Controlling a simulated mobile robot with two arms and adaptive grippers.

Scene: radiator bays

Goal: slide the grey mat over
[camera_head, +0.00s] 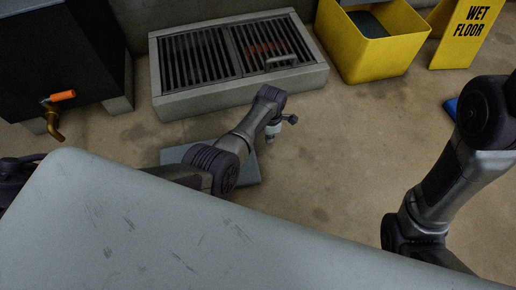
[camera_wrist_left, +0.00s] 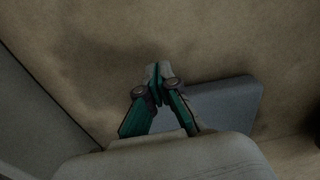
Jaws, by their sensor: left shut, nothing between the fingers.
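The grey mat (camera_head: 250,178) lies flat on the floor, partly hidden under my left arm in the head view. In the left wrist view the mat (camera_wrist_left: 232,102) is right of my fingers, with part of it hidden behind the gripper. My left gripper (camera_head: 270,138) points down over bare floor just past the mat's far right side. In the left wrist view its fingertips (camera_wrist_left: 158,72) are together and empty, close beside the mat's edge in the picture. Whether they touch the floor or the mat I cannot tell. My right gripper is out of view.
A floor grate in a concrete frame (camera_head: 172,102) lies beyond the mat. A yellow bin (camera_head: 375,60) and a wet floor sign (camera_head: 462,40) stand at the back right. A dark cabinet (camera_head: 60,60) with a brass tap (camera_head: 53,122) is at left.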

